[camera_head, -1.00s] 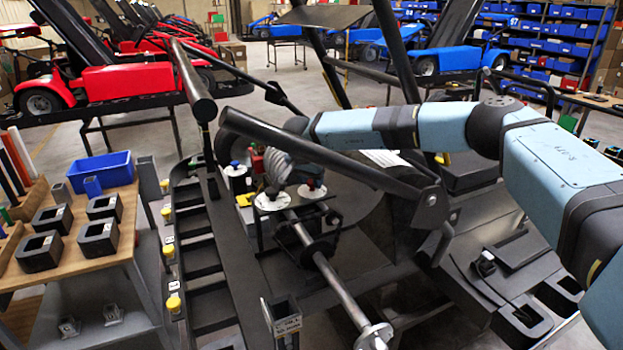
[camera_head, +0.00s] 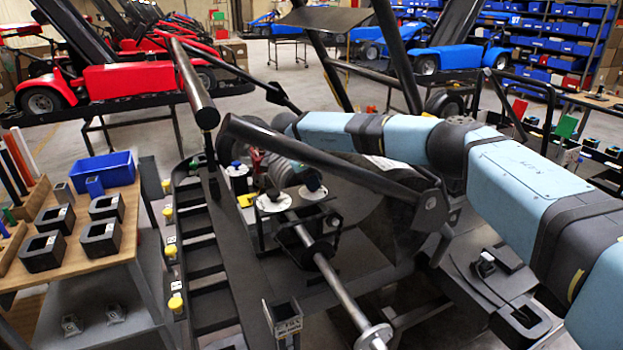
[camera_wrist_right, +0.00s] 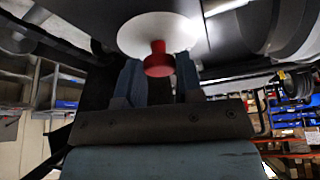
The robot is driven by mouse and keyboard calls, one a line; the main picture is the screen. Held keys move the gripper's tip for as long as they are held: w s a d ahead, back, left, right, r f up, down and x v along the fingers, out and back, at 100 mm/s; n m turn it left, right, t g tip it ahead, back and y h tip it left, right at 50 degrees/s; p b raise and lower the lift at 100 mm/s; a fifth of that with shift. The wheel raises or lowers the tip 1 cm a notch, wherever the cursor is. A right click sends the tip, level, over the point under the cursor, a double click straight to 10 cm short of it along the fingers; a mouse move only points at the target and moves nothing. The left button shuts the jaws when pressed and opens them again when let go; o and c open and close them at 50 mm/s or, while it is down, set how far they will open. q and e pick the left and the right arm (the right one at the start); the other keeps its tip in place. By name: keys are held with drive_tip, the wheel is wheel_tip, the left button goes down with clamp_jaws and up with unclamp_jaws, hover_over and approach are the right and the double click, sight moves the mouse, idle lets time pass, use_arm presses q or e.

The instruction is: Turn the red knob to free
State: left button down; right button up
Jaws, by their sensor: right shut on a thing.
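The red knob (camera_wrist_right: 158,60) sticks out from the middle of a round white disc (camera_wrist_right: 160,33) in the right wrist view. My right gripper (camera_wrist_right: 158,68) has one finger on each side of the knob and is shut on it. In the head view my right forearm (camera_head: 335,130) reaches in from the right behind a dark frame bar, and the bar and kart parts hide the fingers. A small red part (camera_head: 254,158) shows near there; I cannot tell whether it is this knob. My left gripper is not in view.
White discs with a blue knob (camera_head: 235,163) and dark knobs (camera_head: 312,181) stand close by. The dark bar (camera_head: 320,160) crosses in front of my wrist. A steel axle (camera_head: 330,280) lies below. A workbench with a blue bin (camera_head: 100,171) stands at left.

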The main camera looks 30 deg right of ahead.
drive_tip(key=shift+m+g+y, duration=0.4)
drive_tip(key=shift+m+g, duration=0.2)
drive_tip(key=shift+m, duration=1.2)
drive_tip(key=o, duration=0.9)
drive_tip(key=shift+b+v, duration=0.65)
drive_tip(key=shift+v, duration=6.3)
drive_tip(key=shift+w+d, duration=0.1)
drive_tip(key=shift+w, duration=0.05)
